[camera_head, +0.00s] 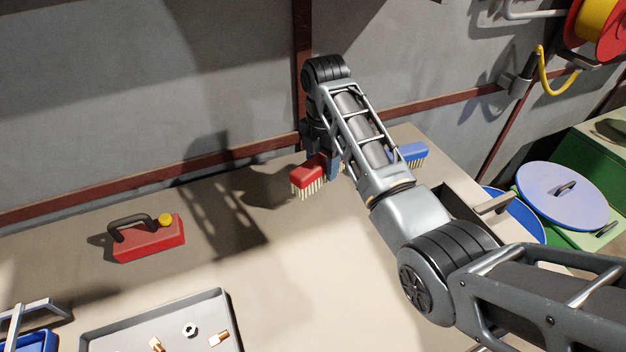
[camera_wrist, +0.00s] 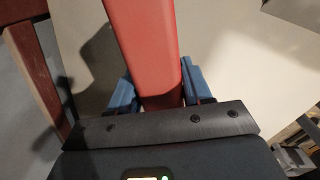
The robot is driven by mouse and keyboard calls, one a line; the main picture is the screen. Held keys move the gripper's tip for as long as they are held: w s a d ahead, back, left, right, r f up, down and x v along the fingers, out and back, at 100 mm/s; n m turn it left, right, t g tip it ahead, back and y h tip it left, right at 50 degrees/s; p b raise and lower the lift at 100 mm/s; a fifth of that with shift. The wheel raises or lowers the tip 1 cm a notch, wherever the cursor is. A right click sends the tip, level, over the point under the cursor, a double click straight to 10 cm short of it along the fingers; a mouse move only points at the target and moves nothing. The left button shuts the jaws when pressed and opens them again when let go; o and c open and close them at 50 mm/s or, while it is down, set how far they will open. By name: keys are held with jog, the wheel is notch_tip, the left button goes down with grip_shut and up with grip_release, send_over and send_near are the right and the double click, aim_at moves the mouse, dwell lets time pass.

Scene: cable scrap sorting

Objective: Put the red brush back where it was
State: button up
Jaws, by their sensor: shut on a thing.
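The red brush (camera_head: 308,176) with pale bristles is at the back of the table, partly hidden by my arm in the head view. In the wrist view its red body (camera_wrist: 146,45) runs up between the two blue fingertips. My gripper (camera_wrist: 156,88) is shut on it. In the head view the gripper (camera_head: 332,166) is mostly hidden behind my arm. The brush's bristles point down, and a dark shadow lies on the table to its left. I cannot tell whether the bristles touch the table.
A blue brush (camera_head: 410,153) stands just right of my gripper. A red box with a black handle (camera_head: 148,240) is on the left. A grey tray (camera_head: 222,310) with metal bits is at the front. The wall (camera_head: 150,120) rises close behind. The table's middle (camera_head: 310,270) is clear.

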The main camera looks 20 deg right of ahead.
aim_at(313, 159)
jog(key=shift+a+f, duration=0.4)
jog(key=shift+a, duration=0.2)
jog(key=shift+a+f, duration=0.35)
jog(key=shift+a, duration=0.2)
jog(key=shift+f+p, duration=0.35)
jog(key=shift+f, duration=1.55)
jog(key=shift+f, duration=0.1)
jog(key=o, duration=1)
notch_tip(313, 159, up, 12)
jog(key=shift+r+p, duration=0.1)
jog(key=shift+p, duration=0.2)
